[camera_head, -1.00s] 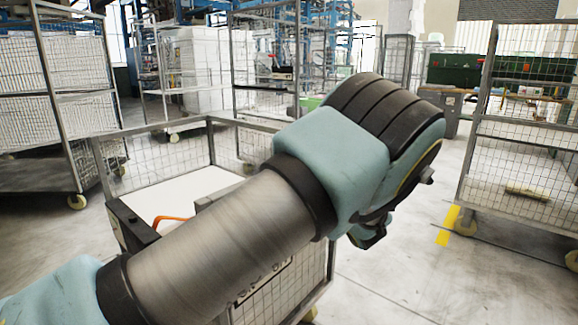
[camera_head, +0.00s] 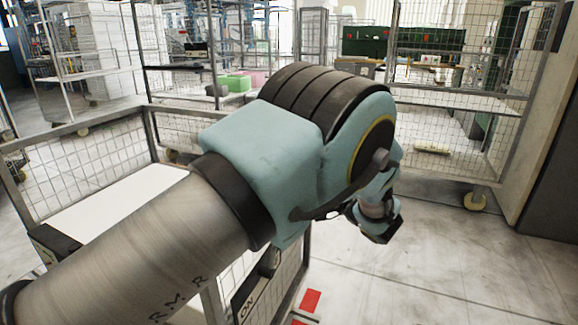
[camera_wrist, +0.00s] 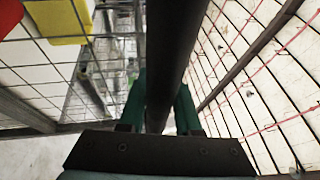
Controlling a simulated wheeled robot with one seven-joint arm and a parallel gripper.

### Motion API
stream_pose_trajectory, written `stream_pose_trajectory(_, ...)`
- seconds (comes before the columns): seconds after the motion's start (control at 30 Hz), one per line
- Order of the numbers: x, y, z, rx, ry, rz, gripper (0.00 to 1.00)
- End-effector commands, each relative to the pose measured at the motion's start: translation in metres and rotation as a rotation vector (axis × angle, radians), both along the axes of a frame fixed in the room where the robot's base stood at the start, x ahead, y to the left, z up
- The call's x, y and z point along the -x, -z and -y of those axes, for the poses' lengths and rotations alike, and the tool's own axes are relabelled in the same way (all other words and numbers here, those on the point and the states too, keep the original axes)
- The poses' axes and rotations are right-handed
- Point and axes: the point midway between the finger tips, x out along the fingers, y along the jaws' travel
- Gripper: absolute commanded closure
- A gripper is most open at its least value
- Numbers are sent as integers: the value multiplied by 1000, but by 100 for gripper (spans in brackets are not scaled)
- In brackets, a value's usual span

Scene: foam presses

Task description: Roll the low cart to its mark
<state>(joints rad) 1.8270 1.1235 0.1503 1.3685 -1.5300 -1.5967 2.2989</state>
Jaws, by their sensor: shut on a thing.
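The low cart (camera_head: 78,126) is a grey-framed wire-mesh cart with a white bed, at the lower left of the head view. My arm crosses in front of it and hides part of its near side. In the wrist view the teal fingers of my gripper (camera_wrist: 160,108) lie on either side of a dark round bar (camera_wrist: 166,50) and are shut on it. The fingers do not show clearly in the head view. A red floor marking (camera_head: 311,300) shows just right of the cart's near corner; I cannot tell if it is the cart's mark.
A tall mesh cage trolley (camera_head: 455,103) stands at the right, beside a dark cabinet (camera_head: 558,190). Other mesh trolleys stand at the back left, with green and pink bins (camera_head: 235,82) behind. The concrete floor (camera_head: 430,250) at the lower right is clear.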

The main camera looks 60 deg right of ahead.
Motion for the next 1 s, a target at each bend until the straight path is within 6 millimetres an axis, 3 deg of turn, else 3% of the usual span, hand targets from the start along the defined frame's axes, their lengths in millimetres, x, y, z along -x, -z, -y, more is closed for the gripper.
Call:
stream_pose_trajectory(0.4, 3, 0, 1, 0, 0, 0, 100)
stream_pose_trajectory(0.43, 3, 0, 1, 0, 0, -1, 67)
stream_pose_trajectory(0.6, 3, 0, 1, 1, 0, 0, 48)
stream_pose_trajectory(0.7, 2, 0, 1, 1, 0, 0, 38)
stream_pose_trajectory(1.0, 6, 1, 0, 1, 0, 0, 38)
